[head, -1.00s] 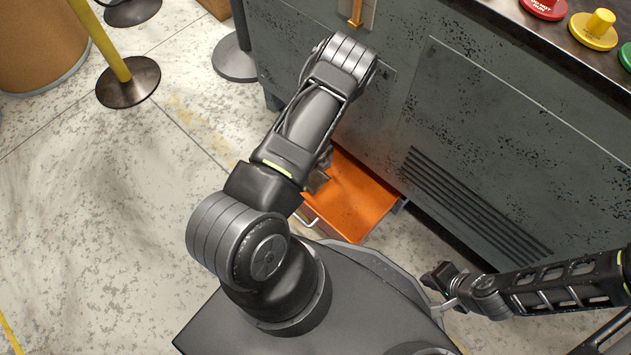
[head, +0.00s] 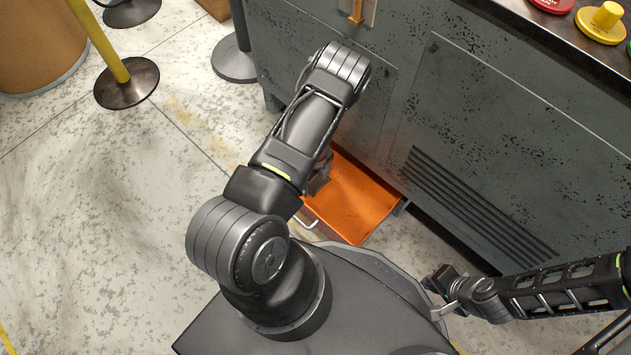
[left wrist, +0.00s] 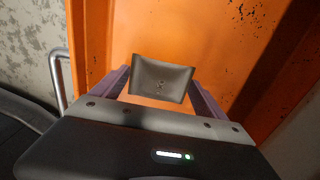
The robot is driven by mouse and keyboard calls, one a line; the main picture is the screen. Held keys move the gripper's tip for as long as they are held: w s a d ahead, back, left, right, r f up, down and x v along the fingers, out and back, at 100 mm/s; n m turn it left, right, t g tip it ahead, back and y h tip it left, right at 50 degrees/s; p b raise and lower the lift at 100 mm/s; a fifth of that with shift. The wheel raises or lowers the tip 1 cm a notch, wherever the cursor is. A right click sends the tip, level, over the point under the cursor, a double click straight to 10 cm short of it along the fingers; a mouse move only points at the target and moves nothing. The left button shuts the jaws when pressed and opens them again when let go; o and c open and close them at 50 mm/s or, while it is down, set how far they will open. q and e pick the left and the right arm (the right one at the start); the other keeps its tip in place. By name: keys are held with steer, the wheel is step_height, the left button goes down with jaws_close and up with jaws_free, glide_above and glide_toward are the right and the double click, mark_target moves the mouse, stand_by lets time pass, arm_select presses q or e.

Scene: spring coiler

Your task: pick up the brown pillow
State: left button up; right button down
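The brown pillow (left wrist: 160,82) is small and grey-brown, with a dipped top edge. In the left wrist view it lies between the two purple-grey fingers of my left gripper (left wrist: 162,80), over the orange drawer (left wrist: 190,35). The fingers stand far apart and look level with its sides; I cannot tell whether they press on it. In the head view my left arm reaches down over the orange drawer (head: 358,203) and hides most of its left gripper (head: 320,182). My right gripper (head: 440,285) is at the lower right, away from the drawer; its fingers are unclear.
The drawer's metal handle (head: 308,223) faces my base. A grey machine cabinet (head: 500,140) stands right behind the drawer. Post bases (head: 126,84) and a brown drum (head: 40,45) stand at upper left. The floor on the left is clear.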

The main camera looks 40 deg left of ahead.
mark_target(315, 181)
arm_select(q)
steer(key=c, duration=1.2)
steer(key=shift+s+r+p, duration=0.2)
steer(key=shift+r+p, duration=0.45)
steer(key=shift+r, duration=0.05)
step_height(315, 181, up, 6)
steer(key=p, duration=0.3)
steer(key=s, duration=0.3)
steer(key=shift+a+f, duration=0.15)
steer(key=shift+a, duration=0.05)
steer(key=shift+s+a+b, duration=0.2)
steer(key=shift+s+b, duration=2)
steer(key=shift+s, duration=0.55)
steer(key=shift+s+a+b, duration=0.25)
steer(key=shift+s+b, duration=1.95)
steer(key=shift+s, duration=0.6)
steer(key=shift+s+a+b, duration=0.2)
steer(key=shift+s+b, duration=2)
steer(key=shift+s, duration=0.55)
